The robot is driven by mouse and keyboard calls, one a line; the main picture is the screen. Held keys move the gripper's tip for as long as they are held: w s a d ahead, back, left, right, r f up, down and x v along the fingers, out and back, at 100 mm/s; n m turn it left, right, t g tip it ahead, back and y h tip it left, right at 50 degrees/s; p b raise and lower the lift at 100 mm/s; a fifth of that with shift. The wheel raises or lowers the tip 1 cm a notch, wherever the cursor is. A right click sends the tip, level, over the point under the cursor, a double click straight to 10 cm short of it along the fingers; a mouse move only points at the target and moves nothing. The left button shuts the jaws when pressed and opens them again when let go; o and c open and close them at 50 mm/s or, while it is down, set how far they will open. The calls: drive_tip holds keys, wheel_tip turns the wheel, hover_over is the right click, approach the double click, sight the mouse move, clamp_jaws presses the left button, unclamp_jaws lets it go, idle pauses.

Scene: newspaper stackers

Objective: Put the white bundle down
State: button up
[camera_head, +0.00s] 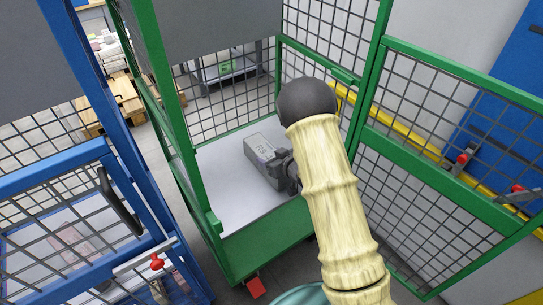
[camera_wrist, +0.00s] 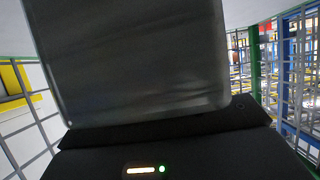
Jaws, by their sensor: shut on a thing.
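The white bundle (camera_head: 262,146), greyish with dark lettering on top, is inside the green mesh cage cart, over its light floor. It also fills most of the wrist view (camera_wrist: 135,60) as a dark, shaded block. My gripper (camera_head: 283,166) is shut on the bundle at its near right end; the fingertips are partly hidden by the bundle and my arm. The green cart (camera_head: 262,244) has a flat pale floor (camera_head: 225,196) that looks empty apart from the bundle. I cannot tell whether the bundle touches the floor.
A blue mesh cart (camera_head: 60,168) stands at the left, with faint bundles behind its mesh. The green cart's mesh walls (camera_head: 238,98) and side post (camera_head: 165,100) stand close around the bundle. Free floor room lies left and in front of it.

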drive_tip(key=o, duration=1.8)
drive_tip(key=shift+f, duration=0.1)
drive_tip(key=shift+c, duration=0.2)
drive_tip(key=p+v, duration=0.1)
drive_tip(key=v, duration=1.1)
